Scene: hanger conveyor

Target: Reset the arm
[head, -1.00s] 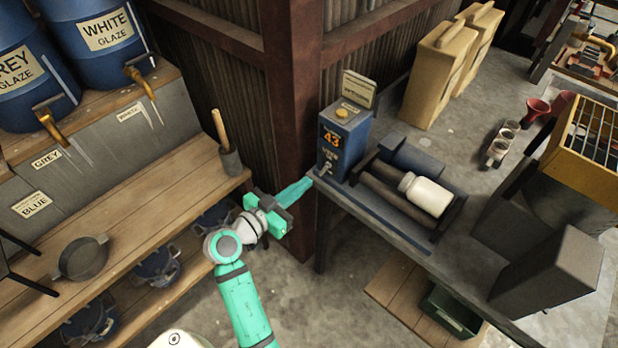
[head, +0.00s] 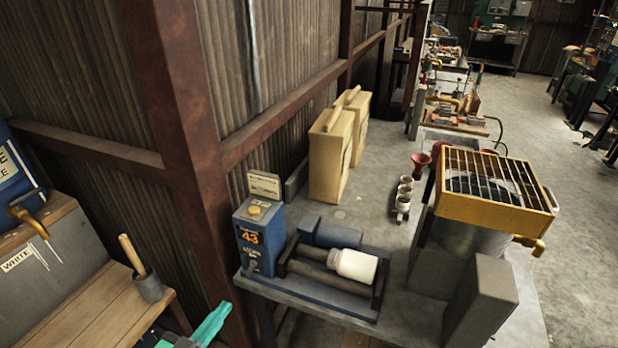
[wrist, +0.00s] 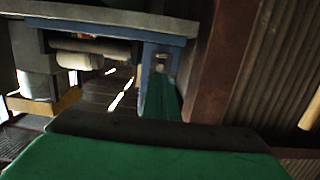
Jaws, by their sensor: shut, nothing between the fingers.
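My gripper (head: 214,322) shows only in part at the lower left edge of the head view, as a teal-green tip in front of the left end of the grey bench (head: 320,314). Its fingers are together with nothing between them. In the wrist view a green finger piece (wrist: 163,98) lies beyond the broad green gripper body. Most of my arm is out of the head view.
On the bench stand a blue box (head: 256,240) marked 43 and rollers bearing a white jar (head: 356,266). A yellow-framed grate (head: 490,200) is at the right. Open floor lies far right.

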